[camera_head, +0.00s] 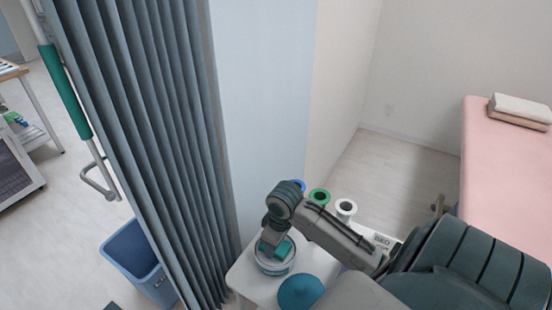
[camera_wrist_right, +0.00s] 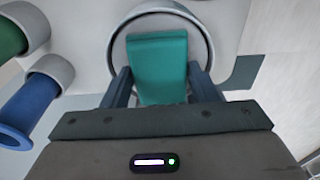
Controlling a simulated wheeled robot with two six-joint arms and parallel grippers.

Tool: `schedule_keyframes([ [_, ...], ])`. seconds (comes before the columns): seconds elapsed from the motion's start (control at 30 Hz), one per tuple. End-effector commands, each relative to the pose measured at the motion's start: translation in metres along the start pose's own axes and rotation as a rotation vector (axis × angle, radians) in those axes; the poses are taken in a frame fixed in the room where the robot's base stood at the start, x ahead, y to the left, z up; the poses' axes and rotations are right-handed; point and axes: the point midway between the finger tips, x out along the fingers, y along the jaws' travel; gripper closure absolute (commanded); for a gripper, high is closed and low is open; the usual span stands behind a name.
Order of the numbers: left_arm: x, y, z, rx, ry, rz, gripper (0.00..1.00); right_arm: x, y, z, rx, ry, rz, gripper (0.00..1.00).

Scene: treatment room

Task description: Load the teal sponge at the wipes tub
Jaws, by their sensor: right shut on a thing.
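The teal sponge (camera_wrist_right: 158,66) is between the two fingers of my right gripper (camera_wrist_right: 163,88), which is shut on it. In the head view the sponge (camera_head: 284,249) shows beside the fingers, at the mouth of the round wipes tub (camera_head: 276,268). The tub is pale with a blue-teal band and stands on a white table. In the right wrist view the tub's round rim (camera_wrist_right: 204,32) surrounds the sponge's far end. I cannot tell how deep the sponge sits in the tub. My left gripper is not in view.
A teal round object (camera_head: 301,292) stands close to the tub on the white table (camera_head: 247,284). Blue, green (camera_head: 319,196) and white (camera_head: 346,208) rolls stand behind my right arm. A grey curtain (camera_head: 150,120) hangs at left, by a blue bin (camera_head: 133,255). A pink bed (camera_head: 500,170) is at right.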

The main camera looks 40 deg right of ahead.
Motion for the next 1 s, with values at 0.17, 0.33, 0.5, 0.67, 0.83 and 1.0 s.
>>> schedule_keyframes([
  [0.17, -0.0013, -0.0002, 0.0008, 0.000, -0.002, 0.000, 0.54, 0.0000, -0.0001, 0.0001, 0.000, 0.000, 0.000, 0.64],
  [0.33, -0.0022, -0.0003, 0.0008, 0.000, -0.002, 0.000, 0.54, 0.0002, -0.0001, 0.0001, 0.000, 0.000, -0.001, 0.64],
  [0.5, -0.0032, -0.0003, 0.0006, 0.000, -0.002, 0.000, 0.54, 0.0005, -0.0001, 0.0003, 0.000, -0.001, -0.001, 0.64],
  [0.67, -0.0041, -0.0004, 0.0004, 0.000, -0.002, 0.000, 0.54, 0.0007, -0.0002, 0.0004, 0.000, -0.001, -0.001, 0.64],
  [0.83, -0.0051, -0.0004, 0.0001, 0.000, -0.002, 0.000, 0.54, 0.0010, -0.0002, 0.0006, 0.000, -0.002, -0.001, 0.64],
  [1.0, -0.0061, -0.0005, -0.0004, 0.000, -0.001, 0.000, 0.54, 0.0013, -0.0002, 0.0008, 0.000, -0.003, -0.001, 0.64],
])
